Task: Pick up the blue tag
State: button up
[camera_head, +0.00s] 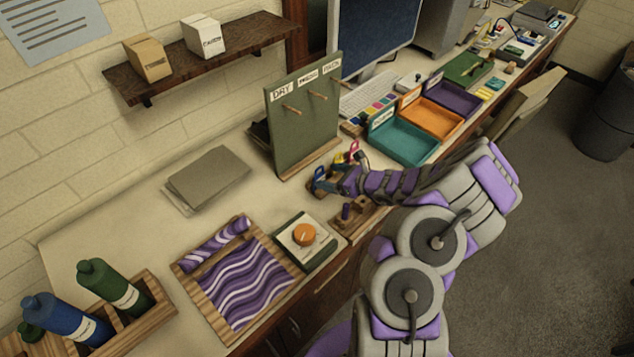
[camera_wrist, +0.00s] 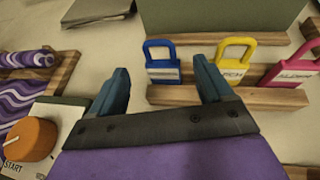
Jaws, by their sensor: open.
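The blue tag (camera_wrist: 163,65) has a loop handle and a pale label. It stands upright in a wooden rack in the wrist view, left of a yellow tag (camera_wrist: 233,60) and a pink tag (camera_wrist: 293,68). My gripper (camera_wrist: 164,84) is open, its two fingers apart and pointing toward the rack. The blue tag shows between the fingers, nearer the right one, and nothing is held. In the head view my gripper (camera_head: 326,178) is at the tags, and its fingers are hard to tell from the blue tag there.
A green board with pegs (camera_head: 300,125) stands behind the rack. A control box with an orange knob (camera_head: 304,234) and a tray with purple marbled paper (camera_head: 205,312) lie in front. Teal (camera_head: 400,160) and orange (camera_head: 452,133) trays stand at the right. Grey sheets (camera_head: 207,178) lie left.

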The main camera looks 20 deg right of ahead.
aim_at(319, 175)
jog(key=shift+w+d+f, duration=0.15)
jog(key=shift+w+f, duration=0.05)
jog(key=shift+f, duration=0.05)
jog(key=b+x, duration=0.1)
jog(key=x, duration=0.3)
jog(key=shift+w+f, duration=0.1)
jog(key=shift+f, duration=0.05)
jog(key=shift+w+a, duration=0.1)
jog(key=shift+a, duration=0.5)
jog(key=shift+d, duration=0.7)
jog(key=c, duration=0.5)
jog(key=shift+c, duration=1)
jog(key=shift+a, duration=0.5)
jog(key=c, duration=0.4)
jog(key=shift+o, duration=0.2)
jog(key=shift+d+r, duration=0.2)
jog(key=shift+r, duration=0.45)
notch_tip(319, 175, up, 9)
jog(key=shift+f+p, duration=0.1)
jog(key=shift+p, duration=0.8)
